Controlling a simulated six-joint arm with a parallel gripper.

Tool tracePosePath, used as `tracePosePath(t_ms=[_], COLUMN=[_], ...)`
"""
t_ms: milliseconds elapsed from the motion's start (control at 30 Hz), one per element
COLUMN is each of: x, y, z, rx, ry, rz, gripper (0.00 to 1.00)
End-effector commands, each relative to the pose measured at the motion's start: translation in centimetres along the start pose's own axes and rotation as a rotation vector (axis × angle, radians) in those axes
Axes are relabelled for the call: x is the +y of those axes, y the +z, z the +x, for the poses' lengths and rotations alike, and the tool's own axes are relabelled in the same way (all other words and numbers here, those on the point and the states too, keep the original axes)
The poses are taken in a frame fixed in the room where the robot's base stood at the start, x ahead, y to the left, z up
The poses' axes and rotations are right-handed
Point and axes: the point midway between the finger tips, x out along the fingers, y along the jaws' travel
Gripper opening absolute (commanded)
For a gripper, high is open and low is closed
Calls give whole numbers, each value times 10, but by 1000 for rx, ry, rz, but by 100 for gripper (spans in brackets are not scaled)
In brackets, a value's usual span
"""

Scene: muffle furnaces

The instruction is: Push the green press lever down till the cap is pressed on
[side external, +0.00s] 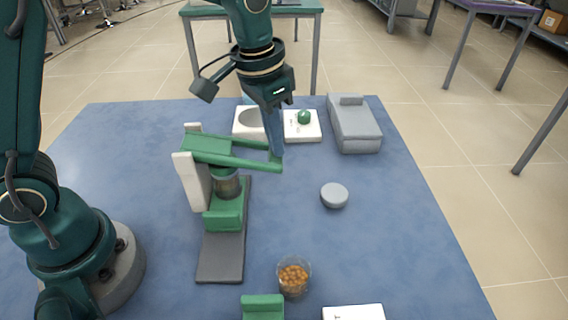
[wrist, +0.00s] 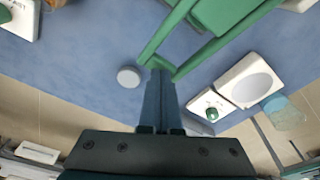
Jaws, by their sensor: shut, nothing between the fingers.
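The green press lever (side external: 240,160) reaches right from the top of the press and slopes slightly down. It shows as a green frame in the wrist view (wrist: 213,50). My gripper (side external: 276,156) is shut and empty, pointing down at the lever's free end. Its fingertips (wrist: 158,72) overlap the lever's end bar in the wrist view; whether they touch it I cannot tell. A small dark jar (side external: 228,187) stands under the lever on the green block (side external: 225,213) of the press. The lever hides its top, so I cannot make out the cap.
The press stands on a dark base plate (side external: 220,262) on the blue table (side external: 400,250). Behind are a white dished block (side external: 242,131), a white plate with a green knob (side external: 303,117) and a grey box (side external: 355,128). A grey disc (side external: 334,195) and a beaker (side external: 293,280) stand right and in front.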

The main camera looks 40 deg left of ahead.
Motion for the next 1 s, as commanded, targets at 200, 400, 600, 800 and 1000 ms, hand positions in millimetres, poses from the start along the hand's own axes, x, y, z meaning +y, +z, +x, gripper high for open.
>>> tracePosePath(t_ms=[200,400,600,800,1000], x=[0,0,0,0,0], y=[1,0,-3,-5,-7], z=[1,-3,-16,-30,-43], rx=[-5,-4,-1,0,1], ry=[0,0,0,-1,0], rz=[0,0,0,0,0], gripper=[0,0,0,0,0])
